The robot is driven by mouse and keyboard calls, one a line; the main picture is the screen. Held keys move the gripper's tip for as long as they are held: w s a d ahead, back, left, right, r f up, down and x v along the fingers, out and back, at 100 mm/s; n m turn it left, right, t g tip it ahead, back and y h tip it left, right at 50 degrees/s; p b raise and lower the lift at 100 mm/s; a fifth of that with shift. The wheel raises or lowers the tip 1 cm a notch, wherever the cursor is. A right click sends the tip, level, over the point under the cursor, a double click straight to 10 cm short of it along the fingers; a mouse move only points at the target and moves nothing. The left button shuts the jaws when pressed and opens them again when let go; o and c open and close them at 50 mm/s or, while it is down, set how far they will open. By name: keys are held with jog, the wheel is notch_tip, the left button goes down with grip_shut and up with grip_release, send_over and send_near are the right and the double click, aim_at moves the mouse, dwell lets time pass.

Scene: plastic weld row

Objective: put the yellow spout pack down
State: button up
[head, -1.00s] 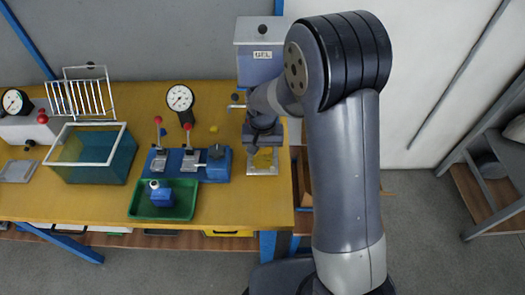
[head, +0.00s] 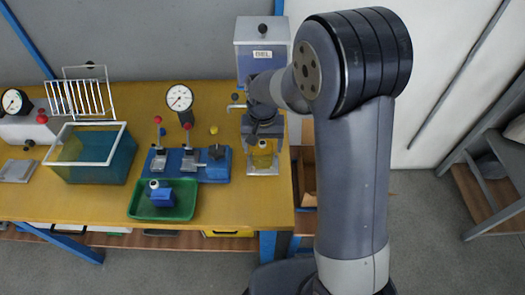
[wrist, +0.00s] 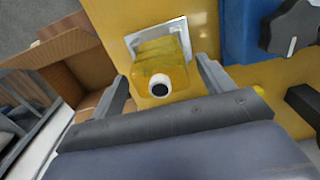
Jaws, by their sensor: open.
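The yellow spout pack (head: 263,154) stands on a pale metal plate (head: 263,171) at the right end of the bench. In the wrist view the pack (wrist: 155,75) shows its white spout with a dark opening, facing the camera. The plate (wrist: 183,35) shows behind and beside it. My gripper (wrist: 165,88) is open, with one finger on each side of the pack and a visible gap on the right. In the head view my gripper (head: 263,138) is just above and behind the pack. Whether the left finger touches the pack I cannot tell.
Left of the plate is a blue fixture (head: 216,168) with red-knobbed levers. A green tray (head: 184,213) holds a blue pack (head: 162,197). A blue-grey dispenser box (head: 262,45) stands behind. A cardboard box (wrist: 72,52) is beyond the bench's right edge.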

notch_tip(320, 180, up, 9)
jog(key=shift+f, duration=0.1)
dwell(0.7)
notch_tip(320, 180, down, 12)
jog(key=shift+s+r+p, duration=0.1)
jog(key=shift+p, duration=0.2)
jog(key=shift+r, duration=1.7)
jog(key=shift+f, duration=0.15)
